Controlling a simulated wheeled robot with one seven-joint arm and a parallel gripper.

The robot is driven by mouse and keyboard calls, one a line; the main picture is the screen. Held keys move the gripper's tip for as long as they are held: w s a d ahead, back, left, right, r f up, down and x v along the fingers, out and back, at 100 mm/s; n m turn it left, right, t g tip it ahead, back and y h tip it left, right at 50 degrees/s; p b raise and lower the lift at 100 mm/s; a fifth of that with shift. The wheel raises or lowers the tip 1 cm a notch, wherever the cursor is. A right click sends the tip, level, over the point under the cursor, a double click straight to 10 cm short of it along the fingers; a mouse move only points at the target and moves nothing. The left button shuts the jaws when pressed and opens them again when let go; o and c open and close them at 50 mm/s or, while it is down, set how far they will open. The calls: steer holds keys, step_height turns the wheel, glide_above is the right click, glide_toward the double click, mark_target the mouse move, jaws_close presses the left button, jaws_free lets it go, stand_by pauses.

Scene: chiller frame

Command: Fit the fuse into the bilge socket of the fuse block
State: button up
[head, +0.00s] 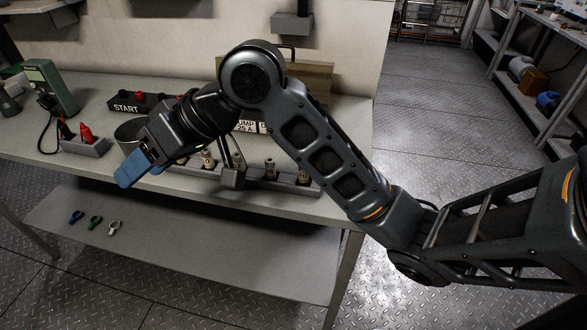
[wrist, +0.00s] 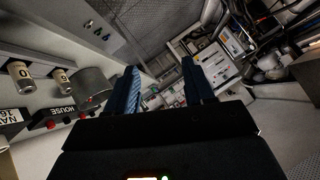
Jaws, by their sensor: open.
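My gripper (head: 140,170) hangs over the front left of the bench in the head view, its blue fingers apart. In the wrist view the fingers (wrist: 160,90) are spread with nothing between them. Several pale, numbered cylinders that look like fuses stand in a long grey rack (head: 255,180) at the bench's front. One marked 10 (wrist: 20,70) and one beside it (wrist: 63,80) show in the wrist view. A label reading PUMP 25 A (head: 245,127) shows behind my arm. My arm hides much of that area, and I cannot make out a bilge socket.
A metal cup (head: 128,130) stands beside my gripper. The lower shelf (head: 190,235) bears small blue, green and white pieces and is mostly clear.

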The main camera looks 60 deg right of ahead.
steer(key=s+d+f+g+h, duration=0.3)
steer(key=s+d+g+h, duration=0.15)
steer(key=d, duration=0.75)
steer(key=g+h+p, duration=0.1)
steer(key=g+h, duration=0.1)
steer(key=g, duration=0.1)
glide_above(304, 174)
steer(key=w, duration=0.1)
steer(key=shift+w+d+f, duration=0.1)
steer(key=shift+w+f, duration=0.1)
steer(key=shift+f, duration=0.1)
steer(key=shift+s+d+f+g+h, duration=0.15)
steer(key=shift+s+d+g+h, duration=0.1)
steer(key=shift+s+d+f, duration=0.1)
steer(key=shift+s+f, duration=0.05)
steer(key=shift+f, duration=3.6)
jaws_close()
